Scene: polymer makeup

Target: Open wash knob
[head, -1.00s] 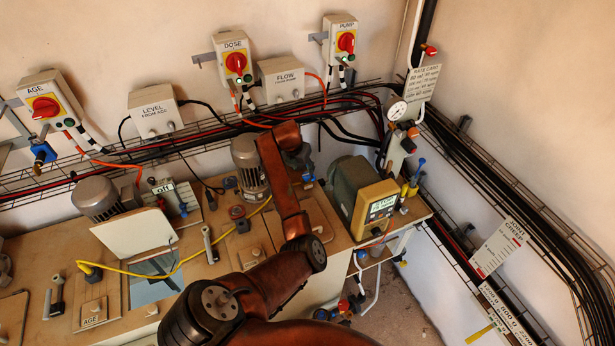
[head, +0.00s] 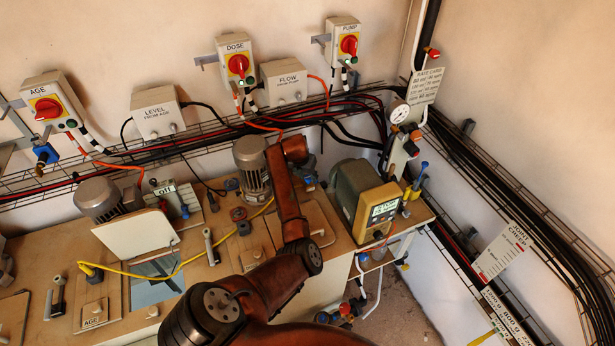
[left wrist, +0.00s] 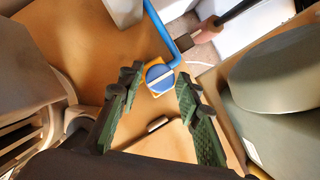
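The wash knob, taken to be the round blue knob with a pale bar across it (left wrist: 160,78), sits on a yellow-orange base in the left wrist view. A blue pipe (left wrist: 163,33) runs up from beside it. My left gripper (left wrist: 159,88) is open, with one green ridged finger on each side of the knob. Gaps show between the fingers and the knob; the depth is hard to judge. In the head view my left gripper (head: 303,170) is mostly behind my arm, and I cannot make out the knob there. My right gripper is not in view.
A green-grey pump with a yellow display box (head: 378,212) stands right of my left gripper. A grey motor (head: 252,165) stands close on the left. Cable trays (head: 225,128) run along the walls behind. A yellow cable (head: 190,262) crosses the bench top.

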